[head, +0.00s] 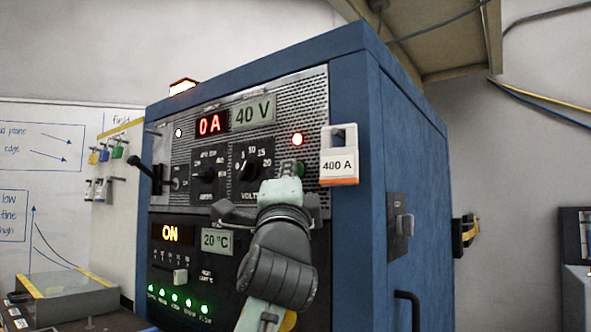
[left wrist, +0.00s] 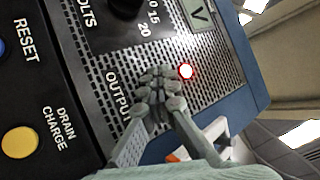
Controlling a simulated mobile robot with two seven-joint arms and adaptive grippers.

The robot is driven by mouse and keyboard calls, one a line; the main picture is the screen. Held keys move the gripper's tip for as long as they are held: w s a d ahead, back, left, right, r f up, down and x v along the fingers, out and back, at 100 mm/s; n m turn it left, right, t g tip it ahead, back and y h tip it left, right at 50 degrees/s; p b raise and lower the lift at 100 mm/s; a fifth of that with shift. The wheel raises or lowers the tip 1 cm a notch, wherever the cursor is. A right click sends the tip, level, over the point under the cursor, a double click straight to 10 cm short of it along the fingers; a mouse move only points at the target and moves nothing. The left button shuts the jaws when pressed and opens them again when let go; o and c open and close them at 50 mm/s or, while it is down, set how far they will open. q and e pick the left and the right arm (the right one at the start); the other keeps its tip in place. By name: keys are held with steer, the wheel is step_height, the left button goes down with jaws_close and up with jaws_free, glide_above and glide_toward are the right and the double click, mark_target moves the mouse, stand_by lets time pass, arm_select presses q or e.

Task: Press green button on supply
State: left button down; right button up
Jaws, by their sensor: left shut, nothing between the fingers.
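The supply (head: 350,95) is a tall blue cabinet with a perforated metal front panel. The head view shows a sliver of the green button (head: 301,170) beside my left gripper's fingertips, below a lit red lamp (head: 298,139). My left gripper (head: 288,168) is shut and empty, with its fingertips in front of the panel at the button. In the left wrist view, the closed fingertips (left wrist: 160,82) are beside the OUTPUT label and the lit red lamp (left wrist: 186,71); they hide the button there. I cannot tell whether they touch it. My right gripper is not in view.
A white "400 A" tag box (head: 339,155) sticks out just right of the fingertips. Voltage knob (head: 253,159) is to their left. The left wrist view shows a blue RESET button (left wrist: 2,47) and a yellow DRAIN CHARGE button (left wrist: 19,141). The display (head: 210,124) reads 0 A.

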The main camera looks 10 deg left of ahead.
arm_select(q)
steer(key=shift+s, duration=0.1)
steer(key=shift+s+a, duration=0.3)
steer(key=shift+s, duration=0.35)
steer(key=shift+p, duration=0.3)
steer(key=s, duration=0.1)
steer(key=s+a+p, duration=0.1)
steer(key=s, duration=0.1)
steer(key=s+a, duration=0.1)
steer(key=shift+s, duration=0.3)
steer(key=shift+f, duration=0.1)
stand_by(0.5)
